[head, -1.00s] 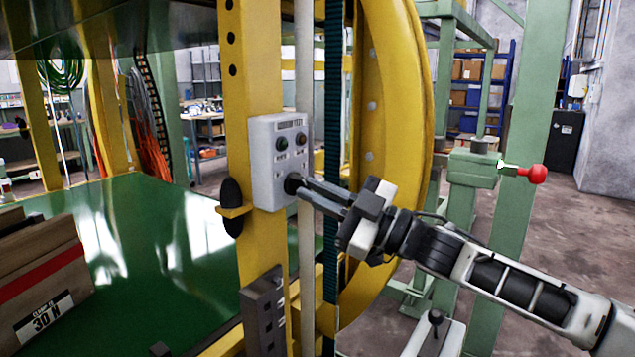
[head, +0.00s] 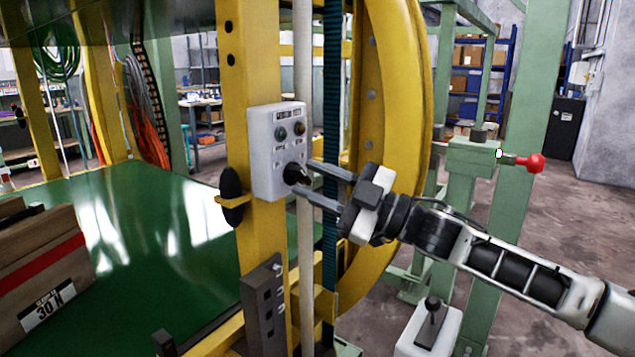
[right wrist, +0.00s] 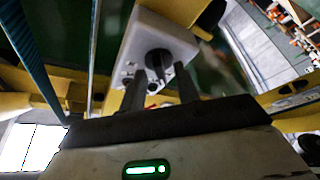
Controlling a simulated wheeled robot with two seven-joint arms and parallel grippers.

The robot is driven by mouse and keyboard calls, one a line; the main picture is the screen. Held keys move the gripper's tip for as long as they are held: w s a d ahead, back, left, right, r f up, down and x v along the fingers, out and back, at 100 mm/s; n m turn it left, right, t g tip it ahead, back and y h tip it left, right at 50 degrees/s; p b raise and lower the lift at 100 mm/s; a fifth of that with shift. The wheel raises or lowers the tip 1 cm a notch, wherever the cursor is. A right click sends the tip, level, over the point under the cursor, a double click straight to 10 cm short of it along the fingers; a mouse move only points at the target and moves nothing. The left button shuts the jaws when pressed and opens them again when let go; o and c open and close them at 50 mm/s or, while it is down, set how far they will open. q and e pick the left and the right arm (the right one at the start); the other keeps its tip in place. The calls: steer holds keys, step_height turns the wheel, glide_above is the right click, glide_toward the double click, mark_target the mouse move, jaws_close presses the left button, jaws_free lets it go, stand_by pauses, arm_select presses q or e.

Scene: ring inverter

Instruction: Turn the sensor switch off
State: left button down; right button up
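A pale grey control box (head: 263,160) is fixed to the yellow post, with two small indicator lamps and a black rotary knob (head: 292,173) low on its face. The knob also shows in the right wrist view (right wrist: 158,62); I cannot read its setting. My right gripper (head: 303,176) points at the box with its two fingers spread apart. In the right wrist view the fingers (right wrist: 160,90) stand on either side of the knob's line, with a gap between them and nothing held. My left gripper is not in view.
A yellow ring (head: 395,130) rises right of the post (head: 245,80). A pale vertical rod (head: 305,230) runs close beside the box. A green surface (head: 150,240) with a "30 N" crate (head: 40,265) lies left. A lever box (head: 430,328) and red-knobbed handle (head: 533,163) stand right.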

steer(key=b+v, duration=0.3)
steer(key=v, duration=1.3)
steer(key=s+a+f+m+t+h, duration=0.35)
steer(key=f+m, duration=0.25)
steer(key=f, duration=0.3)
steer(key=s+a+f+m+t+h, duration=0.2)
steer(key=a+f+m+t+h, duration=0.25)
steer(key=f, duration=0.45)
steer(key=s+d+f+m+g+h, duration=0.2)
steer(key=s+d+f+m+h, duration=0.1)
steer(key=s+f, duration=0.5)
steer(key=s+d+f+m+g+h, duration=0.2)
steer(key=s+f+m+h, duration=0.3)
steer(key=f, duration=0.6)
steer(key=s+d+m, duration=0.1)
steer(key=s, duration=0.1)
steer(key=shift+s+d+m+g, duration=0.3)
steer(key=shift+s+m+g, duration=0.05)
steer(key=shift+s+g, duration=0.05)
